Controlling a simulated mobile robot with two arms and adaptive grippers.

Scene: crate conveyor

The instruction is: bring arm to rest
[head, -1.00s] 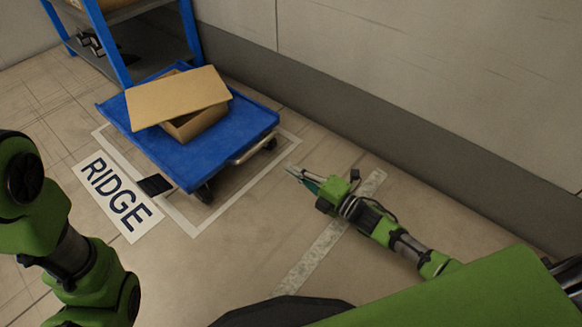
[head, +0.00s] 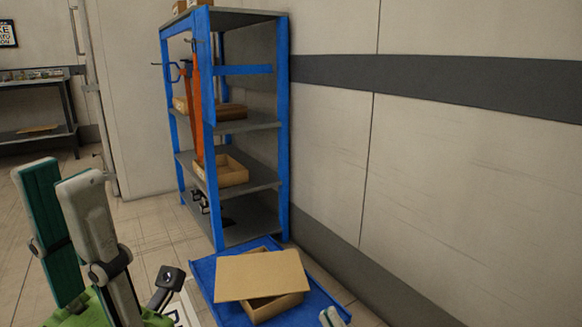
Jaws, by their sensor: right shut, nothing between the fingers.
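My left gripper (head: 58,176) rises into the lower left of the head view, pointing up. Its two pale fingers with teal pads stand apart, and nothing shows between them. Of my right gripper (head: 333,316) only the fingertips show at the bottom edge, in front of the blue cart. The fingertips are shut with nothing in them, and the rest of that arm is out of view.
A blue cart (head: 205,275) on the floor carries an open cardboard box (head: 275,304) under a tilted cardboard sheet (head: 262,276). Behind it stands a blue shelf rack (head: 283,150) with a cardboard tray (head: 235,172). A wall (head: 450,180) bounds the right side.

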